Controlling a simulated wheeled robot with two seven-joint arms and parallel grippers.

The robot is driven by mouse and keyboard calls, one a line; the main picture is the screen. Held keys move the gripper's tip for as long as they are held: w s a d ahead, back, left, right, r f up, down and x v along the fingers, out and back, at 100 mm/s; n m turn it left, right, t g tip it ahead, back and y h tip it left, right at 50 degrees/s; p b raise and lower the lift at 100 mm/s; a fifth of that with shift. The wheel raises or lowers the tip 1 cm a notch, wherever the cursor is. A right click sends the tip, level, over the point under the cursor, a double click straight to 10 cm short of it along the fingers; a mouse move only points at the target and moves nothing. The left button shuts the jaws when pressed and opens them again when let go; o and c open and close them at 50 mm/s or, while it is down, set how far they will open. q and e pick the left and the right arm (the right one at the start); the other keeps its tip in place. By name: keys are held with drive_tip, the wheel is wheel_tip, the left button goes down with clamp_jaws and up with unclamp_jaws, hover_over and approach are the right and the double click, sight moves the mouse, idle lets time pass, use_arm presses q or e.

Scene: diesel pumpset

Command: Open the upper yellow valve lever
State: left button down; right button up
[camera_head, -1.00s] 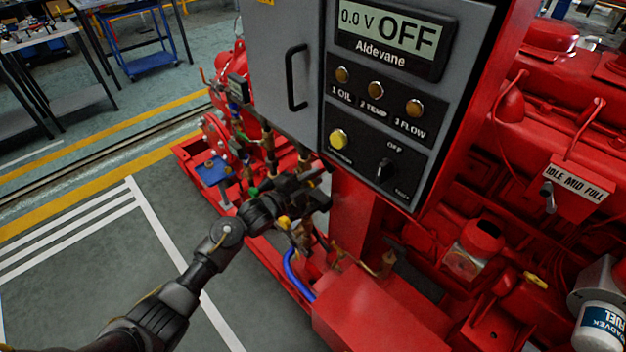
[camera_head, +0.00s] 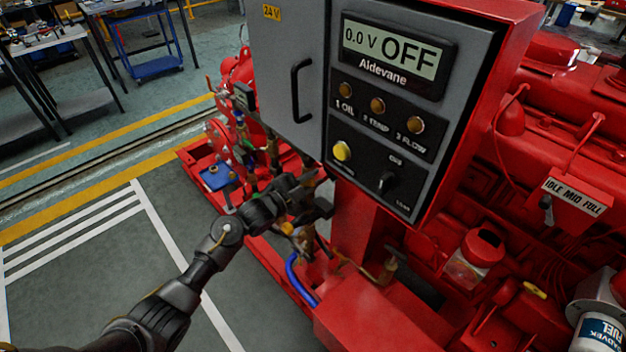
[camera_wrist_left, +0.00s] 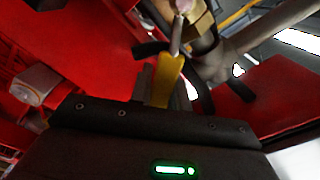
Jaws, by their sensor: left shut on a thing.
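My left gripper (camera_head: 319,195) is at the pipework below the grey control cabinet, left of its red post. In the left wrist view a yellow lever (camera_wrist_left: 168,76) stands up between my jaws, attached near a brass fitting (camera_wrist_left: 198,28). My left gripper is shut on this lever. In the head view the gripper hides the held lever. A small yellow-orange part (camera_head: 287,228) shows just below the gripper. My right gripper is in neither view.
The grey control cabinet (camera_head: 285,75) with a handle, display and knobs overhangs the gripper closely. A blue hose (camera_head: 295,275) and brass pipes lie below it. The red engine (camera_head: 560,130) fills the right. The floor at left is clear.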

use_arm(q)
drive_tip(key=c, duration=1.3)
unclamp_jaws()
drive_tip(key=b+v, duration=0.1)
drive_tip(key=v, duration=0.9)
drive_tip(key=shift+s+a, duration=0.25)
drive_tip(key=shift+s, duration=0.05)
